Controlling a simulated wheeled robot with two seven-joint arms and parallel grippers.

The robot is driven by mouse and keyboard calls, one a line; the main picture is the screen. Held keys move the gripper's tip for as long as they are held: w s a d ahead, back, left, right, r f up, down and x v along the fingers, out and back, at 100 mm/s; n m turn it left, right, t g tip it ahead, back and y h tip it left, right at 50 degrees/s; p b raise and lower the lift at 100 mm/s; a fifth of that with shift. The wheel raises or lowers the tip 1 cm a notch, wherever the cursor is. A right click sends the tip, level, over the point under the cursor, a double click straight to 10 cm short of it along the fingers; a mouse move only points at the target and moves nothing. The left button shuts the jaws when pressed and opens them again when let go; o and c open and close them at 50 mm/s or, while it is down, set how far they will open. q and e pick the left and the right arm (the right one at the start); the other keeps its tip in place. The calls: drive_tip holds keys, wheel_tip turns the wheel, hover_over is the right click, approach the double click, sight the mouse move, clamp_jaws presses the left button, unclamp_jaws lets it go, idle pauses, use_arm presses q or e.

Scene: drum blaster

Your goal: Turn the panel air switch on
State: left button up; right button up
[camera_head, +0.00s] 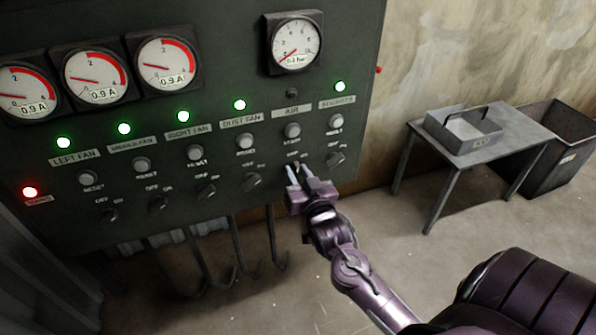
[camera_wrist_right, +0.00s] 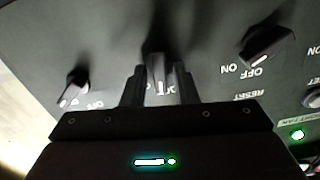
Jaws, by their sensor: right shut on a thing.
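The dark green control panel (camera_head: 230,150) fills the left and middle of the head view. Its AIR column has a dark, unlit lamp (camera_head: 292,93), a grey button (camera_head: 292,130) and a rotary air switch, mostly hidden by my right gripper (camera_head: 310,172) in that view. In the right wrist view, the black switch knob (camera_wrist_right: 158,72) stands between the two fingers of my right gripper (camera_wrist_right: 158,84), which is shut on it. A white pointer mark shows on the knob; its exact setting is hard to tell. My left gripper is not in view.
Neighbouring switches are close by: the dust fan knob (camera_head: 251,182) and the rightmost knob (camera_head: 335,159). The other columns' lamps glow green, and a red lamp (camera_head: 30,191) glows at left. A round gauge (camera_head: 295,42) sits above AIR. A metal table (camera_head: 490,150) stands right.

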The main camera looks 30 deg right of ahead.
drive_tip(key=shift+r+m+p, duration=0.15)
drive_tip(key=shift+m+p, duration=0.4)
drive_tip(key=shift+m, duration=0.35)
drive_tip(key=shift+m+p, duration=0.3)
drive_tip(key=shift+m, duration=0.2)
drive_tip(key=m+p, duration=0.2)
drive_tip(key=m, duration=0.1)
drive_tip(key=shift+d+m, duration=0.1)
drive_tip(key=shift+m, duration=0.2)
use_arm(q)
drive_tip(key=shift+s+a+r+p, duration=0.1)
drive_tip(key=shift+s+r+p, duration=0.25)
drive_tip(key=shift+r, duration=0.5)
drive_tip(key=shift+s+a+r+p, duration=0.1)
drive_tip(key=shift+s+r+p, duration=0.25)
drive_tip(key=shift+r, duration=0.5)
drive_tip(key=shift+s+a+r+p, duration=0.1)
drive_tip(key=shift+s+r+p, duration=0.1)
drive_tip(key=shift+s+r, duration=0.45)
use_arm(e)
drive_tip(key=shift+m, duration=1.8)
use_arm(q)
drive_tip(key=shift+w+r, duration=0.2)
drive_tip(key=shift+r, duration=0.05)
use_arm(e)
drive_tip(key=shift+f, duration=0.2)
drive_tip(key=o, duration=0.7)
drive_tip(key=shift+d, duration=0.1)
drive_tip(key=shift+s, duration=0.1)
